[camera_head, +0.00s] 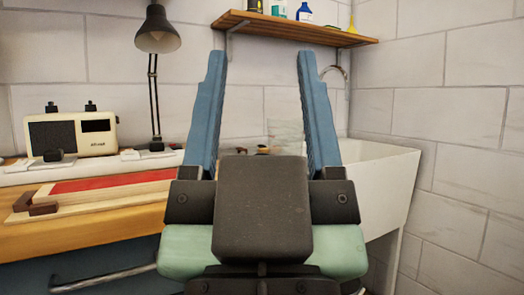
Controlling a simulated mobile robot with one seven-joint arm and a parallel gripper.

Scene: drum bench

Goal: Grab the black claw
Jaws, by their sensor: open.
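My gripper (262,56) is in the middle of the head view, pointing away from me. Its two long blue fingers are wide apart, with nothing held between them. I cannot clearly make out the black claw. A few small dark things (262,149) show low between the fingers, just above my gripper's dark body and partly hidden by it. They are too small to identify.
A wooden bench (100,222) on the left holds a cream radio (72,132), a black desk lamp (158,35) and a board with a red strip (112,182). A white sink (385,180) stands right. A wooden shelf (300,30) with bottles hangs above.

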